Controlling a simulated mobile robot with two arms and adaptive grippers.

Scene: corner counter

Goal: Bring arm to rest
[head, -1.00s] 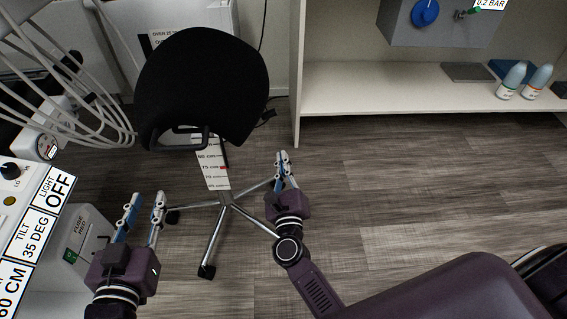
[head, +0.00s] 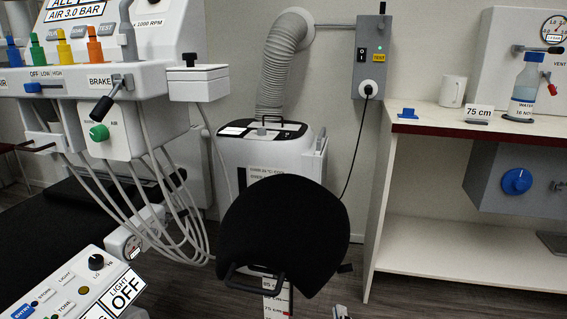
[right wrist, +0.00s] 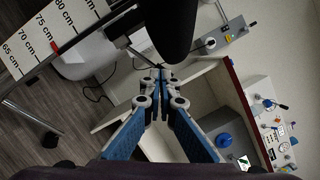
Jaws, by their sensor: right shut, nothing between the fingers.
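My right gripper (right wrist: 161,76) shows in the right wrist view with its blue and grey fingers brought together at the tips and nothing between them. In the head view only the tip of the right gripper (head: 341,312) shows at the bottom edge, just right of the stool's post. The black stool seat (right wrist: 176,25) is beyond the fingertips in the right wrist view, and the fingers look apart from it. My left gripper is in neither view.
The black stool (head: 285,235) stands mid-picture in front of a white machine with a grey hose (head: 283,65). A white counter with a shelf (head: 475,247) is at right. A dental unit with hanging hoses (head: 110,85) and a control panel (head: 75,290) are at left.

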